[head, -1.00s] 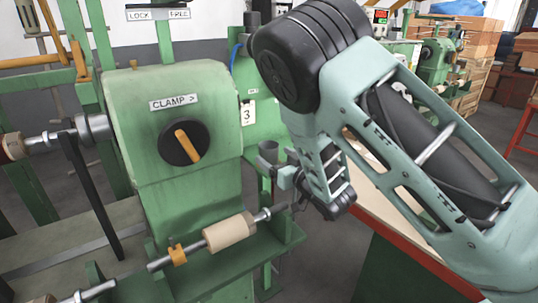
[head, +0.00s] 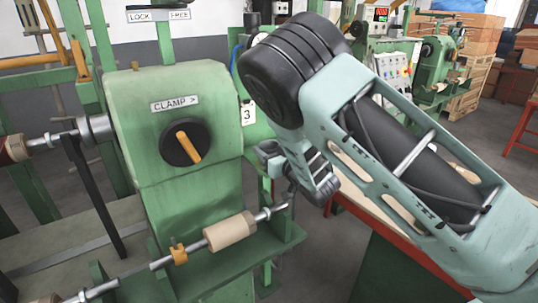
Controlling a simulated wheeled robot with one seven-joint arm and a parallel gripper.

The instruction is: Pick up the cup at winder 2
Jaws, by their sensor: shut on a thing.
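A small grey cup (head: 268,147) shows just right of the big green machine, partly hidden by my gripper and the machine's edge. My gripper (head: 274,161) is at the cup, below my arm's black wrist joint, and is shut on it. The fingertips are small and partly hidden here, so the exact grip on the cup is hard to see. No number 2 is readable in view.
The green machine (head: 170,110) with a CLAMP knob (head: 187,142) stands close on the left. A shaft with a pale roll (head: 230,231) lies in front of it. A white plate marked 3 (head: 248,113) hangs behind. A red-edged table (head: 345,203) is at right.

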